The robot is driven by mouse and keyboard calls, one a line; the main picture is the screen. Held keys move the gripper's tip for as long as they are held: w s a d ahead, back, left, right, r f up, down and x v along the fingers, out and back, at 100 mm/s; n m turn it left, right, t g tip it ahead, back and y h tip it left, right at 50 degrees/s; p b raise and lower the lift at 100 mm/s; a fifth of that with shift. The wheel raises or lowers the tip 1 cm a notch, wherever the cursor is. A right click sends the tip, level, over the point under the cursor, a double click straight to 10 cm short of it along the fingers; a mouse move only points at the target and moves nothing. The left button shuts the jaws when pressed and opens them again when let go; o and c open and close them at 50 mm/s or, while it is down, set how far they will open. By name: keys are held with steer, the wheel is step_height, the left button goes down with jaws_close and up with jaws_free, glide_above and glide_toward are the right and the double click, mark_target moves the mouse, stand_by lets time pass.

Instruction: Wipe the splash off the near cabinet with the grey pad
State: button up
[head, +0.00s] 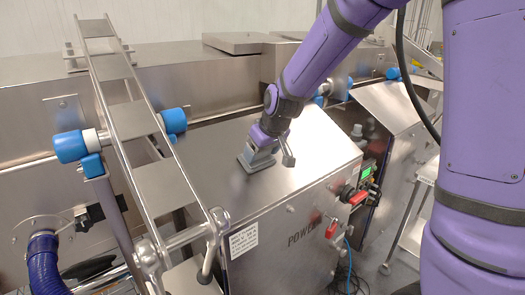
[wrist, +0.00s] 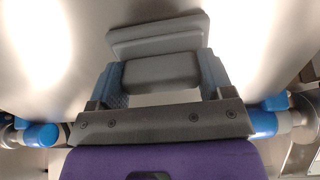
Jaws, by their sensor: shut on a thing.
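The grey pad (head: 257,160) is at the end of my arm, at the sloped top of the near cabinet (head: 318,160). In the wrist view, the pad (wrist: 158,38) has a flat grey base and a block-like grip. My gripper (wrist: 162,78) is shut on that grip, with a blue-lined finger on each side. In the head view my gripper (head: 268,138) is over the upper left part of the cabinet top. The pad looks to be on or very close to the steel; exact contact is hard to tell. I make out no splash in either view; the pad and arm hide part of the top.
A ladder-like steel frame (head: 140,125) with blue-capped rollers (head: 70,147) stands left of the cabinet. A blue hose (head: 46,262) is at lower left. The cabinet's lower right top is clear.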

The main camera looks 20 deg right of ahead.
steer(key=shift+v, duration=2.9)
steer(key=shift+v, duration=1.45)
